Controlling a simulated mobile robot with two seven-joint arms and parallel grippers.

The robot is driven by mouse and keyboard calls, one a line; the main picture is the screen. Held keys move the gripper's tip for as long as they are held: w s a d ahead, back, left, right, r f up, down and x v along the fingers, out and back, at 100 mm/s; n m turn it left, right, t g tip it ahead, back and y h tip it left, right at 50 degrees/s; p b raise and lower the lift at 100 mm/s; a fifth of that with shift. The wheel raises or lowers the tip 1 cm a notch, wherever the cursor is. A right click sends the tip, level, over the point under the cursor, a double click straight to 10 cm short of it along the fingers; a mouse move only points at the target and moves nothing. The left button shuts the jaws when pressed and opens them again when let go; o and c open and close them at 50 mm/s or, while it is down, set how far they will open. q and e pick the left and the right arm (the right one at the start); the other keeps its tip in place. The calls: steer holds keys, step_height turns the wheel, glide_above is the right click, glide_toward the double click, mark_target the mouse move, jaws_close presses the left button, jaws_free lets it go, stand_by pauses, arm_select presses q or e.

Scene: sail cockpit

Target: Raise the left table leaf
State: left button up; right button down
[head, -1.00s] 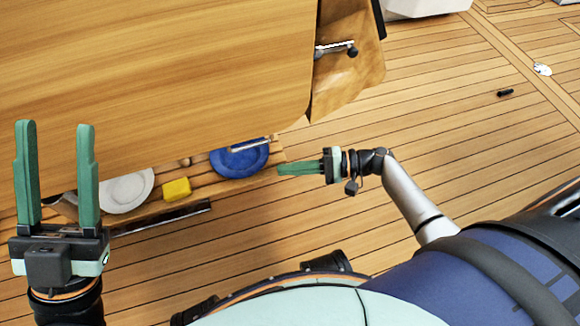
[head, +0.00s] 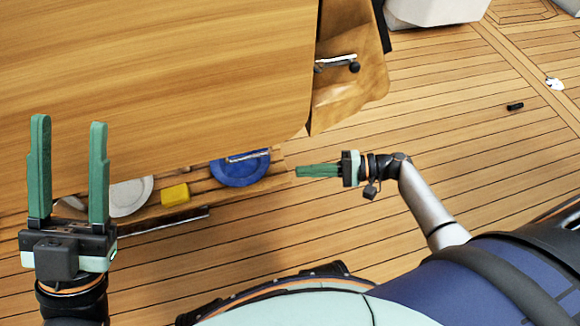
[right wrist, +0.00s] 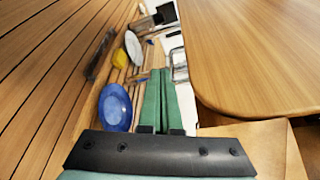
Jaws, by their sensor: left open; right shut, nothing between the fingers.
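The broad wooden table leaf (head: 170,70) fills the upper left of the head view. Its wooden top also shows at the right of the right wrist view (right wrist: 255,55), looking flat and above a low shelf. I cannot tell where the leaf's hinge line runs. My left gripper (head: 68,122) is open with nothing between its fingers, its fingers pointing up the picture and overlapping the leaf's near-left part. I cannot tell if it touches. My right gripper (head: 298,171) is shut and empty, pointing left, just right of the shelf and apart from the leaf's corner.
Under the leaf's edge, the shelf (head: 275,183) holds a blue plate (head: 240,172), a yellow block (head: 175,193) and a white plate (head: 130,197). A metal bracket (head: 335,63) shows at the table's end. The plank floor (head: 450,130) on the right is mostly clear.

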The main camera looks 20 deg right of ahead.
mark_target(277, 143)
steer(key=w+d+f+m+h, duration=0.1)
steer(key=d+f+m+h, duration=0.4)
steer(key=d+f+h, duration=0.55)
steer(key=w+d+f+m+t+h, duration=0.2)
steer(key=w+d+t+h, duration=0.15)
steer(key=d, duration=0.25)
steer(key=w+a+r+t, duration=0.2)
steer(key=w+r+t, duration=0.25)
steer(key=r, duration=0.25)
steer(key=s+a+r+n+y, duration=0.2)
steer(key=a+r+n+y, duration=0.1)
steer(key=a+y, duration=0.25)
steer(key=s+a+r+n+y, duration=0.2)
steer(key=a+r+y, duration=0.15)
steer(key=a, duration=0.35)
steer(key=shift+t, duration=0.3)
steer(key=w+a+b, duration=0.1)
steer(key=a, duration=0.1)
steer(key=w+a+b, duration=0.1)
steer(key=w+a, duration=0.1)
steer(key=w+a+f+b, duration=0.1)
steer(key=w+a, duration=0.1)
steer(key=shift+w+a, duration=0.1)
steer(key=shift+w, duration=0.15)
steer(key=shift+s+a+b, duration=0.25)
steer(key=shift+s+b, duration=0.15)
steer(key=shift+s, duration=0.45)
